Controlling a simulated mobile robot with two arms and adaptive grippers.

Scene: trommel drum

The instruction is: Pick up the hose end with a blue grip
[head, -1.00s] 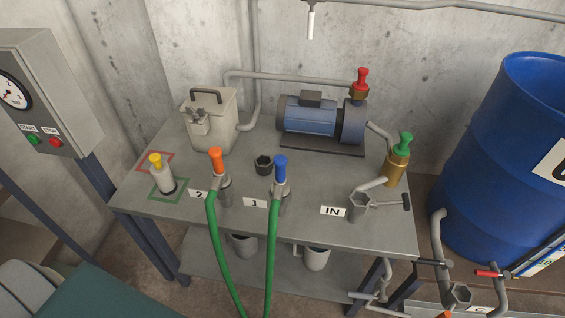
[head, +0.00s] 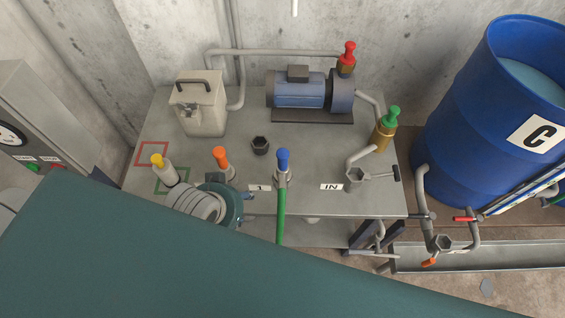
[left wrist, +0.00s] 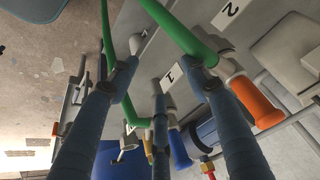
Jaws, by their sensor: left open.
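The hose end with a blue grip (head: 283,160) stands upright at the table's front edge by the label 1 (head: 259,188). Its green hose (head: 280,215) hangs down from it. In the left wrist view the blue grip (left wrist: 180,150) lies beyond the fingers, partly behind the middle one. My left gripper (left wrist: 165,70) is open, its fingers spread, with nothing held between them. In the head view my teal wrist is left of the blue grip and in front of the orange grip (head: 220,157); the fingers are mostly hidden there. My right gripper is out of view.
A blue drum (head: 480,120) stands at right. My left arm covers the lower picture.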

